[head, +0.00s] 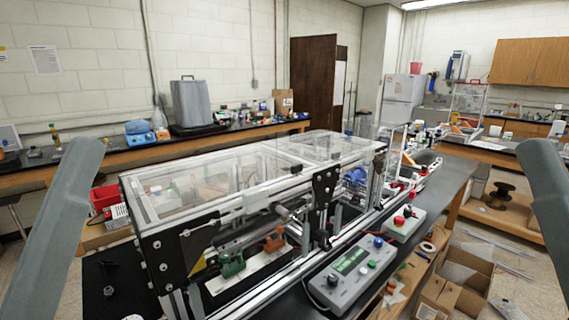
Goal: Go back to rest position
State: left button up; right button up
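My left arm (58,225) comes in at the left edge and my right arm (549,195) at the right edge of the head view. Only grey arm links show; both grippers are outside the frame. The extrusion frame (230,195) stands in the middle, a long aluminium structure with clear panels and black plates. Neither visible arm link appears to touch it. Inside its near side are a green part (232,264) and an orange part (273,241).
A grey control box (352,272) with a green screen and a second button box (404,224) sit on the dark bench right of the frame. Open cardboard boxes (455,285) lie at lower right. A cluttered bench (80,160) runs along the back wall.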

pick_arm(q)
notch_tip(320, 180, up, 37)
jog(key=a+n+y+p, duration=0.1)
jog(key=n+p, duration=0.1)
jog(key=p, duration=3.6)
jog(key=shift+w+a+r+n+y, duration=0.2)
jog(key=shift+n+y, duration=0.1)
jog(key=shift+y, duration=0.1)
